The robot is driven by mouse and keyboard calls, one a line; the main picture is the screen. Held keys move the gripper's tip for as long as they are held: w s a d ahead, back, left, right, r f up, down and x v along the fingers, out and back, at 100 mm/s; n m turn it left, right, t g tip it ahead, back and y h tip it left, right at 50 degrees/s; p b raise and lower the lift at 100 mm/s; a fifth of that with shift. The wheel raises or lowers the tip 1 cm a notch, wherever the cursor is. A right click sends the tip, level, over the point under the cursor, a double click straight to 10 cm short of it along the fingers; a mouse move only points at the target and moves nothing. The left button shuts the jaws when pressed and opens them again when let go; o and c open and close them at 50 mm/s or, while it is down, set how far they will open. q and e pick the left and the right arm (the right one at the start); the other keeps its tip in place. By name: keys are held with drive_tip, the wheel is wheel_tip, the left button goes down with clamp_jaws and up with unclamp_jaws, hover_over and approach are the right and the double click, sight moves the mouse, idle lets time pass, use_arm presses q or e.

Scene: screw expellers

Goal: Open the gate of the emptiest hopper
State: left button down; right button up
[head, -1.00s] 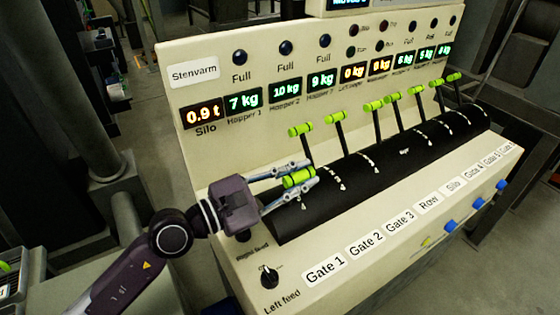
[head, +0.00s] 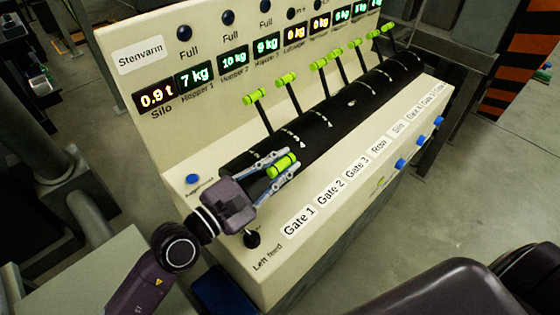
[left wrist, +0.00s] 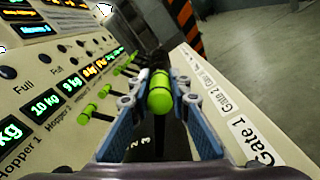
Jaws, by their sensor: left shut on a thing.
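The control panel (head: 140,85) bears displays: 0.9 t Silo, 7 kg Hopper 1 (head: 195,78), 10 kg Hopper 2 (head: 234,62), 9 kg Hopper 3 (head: 267,47), then two orange 0 kg displays. The green readings at the far end are too small to read surely. My left gripper (head: 281,168) is shut on the nearest lever's green handle (head: 283,165), beside the Gate 1 label (head: 299,221). That lever leans toward the labels; the other levers stand up. The left wrist view shows the handle (left wrist: 159,94) between the fingers. My right gripper is not in view.
Several green-topped levers (head: 255,96) rise from the black drum (head: 350,105) beyond the held one. A small black knob (head: 252,238) marked Left feed is close below my gripper. Blue knobs (head: 401,165) line the front face. Open floor lies to the right.

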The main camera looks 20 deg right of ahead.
use_arm(q)
drive_tip(key=shift+s+f, duration=0.2)
drive_tip(key=shift+f, duration=0.25)
drive_tip(key=c, duration=1.8)
unclamp_jaws()
drive_tip(key=shift+c, duration=0.2)
drive_tip(key=shift+o, duration=0.2)
drive_tip(key=shift+d+r, duration=0.1)
drive_tip(key=shift+r, duration=0.05)
drive_tip(key=v, duration=1.2)
drive_tip(key=shift+w, duration=0.1)
